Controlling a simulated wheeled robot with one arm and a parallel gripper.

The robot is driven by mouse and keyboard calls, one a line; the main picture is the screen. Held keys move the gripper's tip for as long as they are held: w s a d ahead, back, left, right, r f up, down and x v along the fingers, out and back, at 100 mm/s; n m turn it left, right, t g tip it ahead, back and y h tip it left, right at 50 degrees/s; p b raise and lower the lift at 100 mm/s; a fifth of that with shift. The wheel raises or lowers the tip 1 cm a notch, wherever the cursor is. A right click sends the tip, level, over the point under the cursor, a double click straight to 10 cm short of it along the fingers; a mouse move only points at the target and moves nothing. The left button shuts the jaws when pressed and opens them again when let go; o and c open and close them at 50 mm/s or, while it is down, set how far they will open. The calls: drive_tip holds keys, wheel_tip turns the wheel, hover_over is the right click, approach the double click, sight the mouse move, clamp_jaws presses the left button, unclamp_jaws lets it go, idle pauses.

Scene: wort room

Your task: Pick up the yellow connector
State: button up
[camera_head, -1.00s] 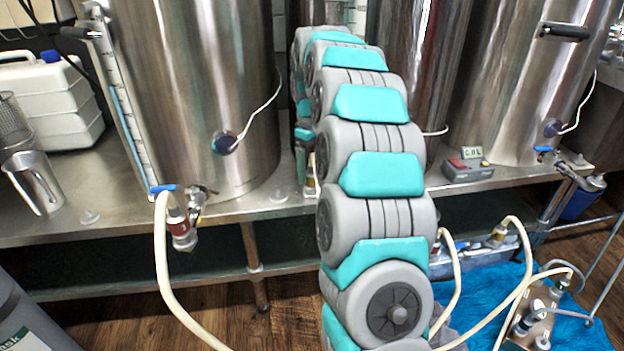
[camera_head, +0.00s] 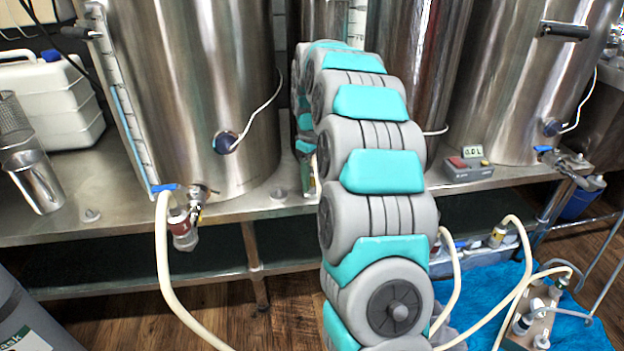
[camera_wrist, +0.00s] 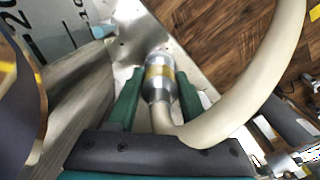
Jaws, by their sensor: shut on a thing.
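The yellow connector (camera_wrist: 158,76) is a metal hose fitting with a yellow band, in the middle of the wrist view. A thick cream hose (camera_wrist: 235,112) bends away from its near end to the right. My gripper (camera_wrist: 157,92) has its green fingers on either side of the fitting and is shut on it. The far end of the fitting lies against a bright metal surface; I cannot tell whether it is joined to anything there. In the head view only a sliver of my green gripper (camera_head: 307,175) shows beside the bench edge, and my arm hides most of that area.
Large steel kettles (camera_head: 190,90) stand on a steel bench (camera_head: 260,205). A red-collared hose fitting (camera_head: 183,230) hangs at the left kettle's valve. A small display box (camera_head: 468,168) sits right. Hoses run to a pump (camera_head: 530,322) on a blue sheet (camera_head: 590,325).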

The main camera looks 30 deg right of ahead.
sight(312, 165)
clamp_jaws()
drive_tip(key=shift+r, duration=1.8)
drive_tip(key=s+a+b, duration=0.1)
drive_tip(key=s+a, duration=0.3)
drive_tip(key=s, duration=0.2)
drive_tip(key=s+a+r, duration=0.1)
drive_tip(key=s+a, duration=0.3)
drive_tip(key=s, duration=0.3)
drive_tip(key=shift+s+a+r+b, duration=0.2)
drive_tip(key=shift+s+a+b, duration=0.05)
drive_tip(key=shift+a+b, duration=0.15)
drive_tip(key=shift+r, duration=0.1)
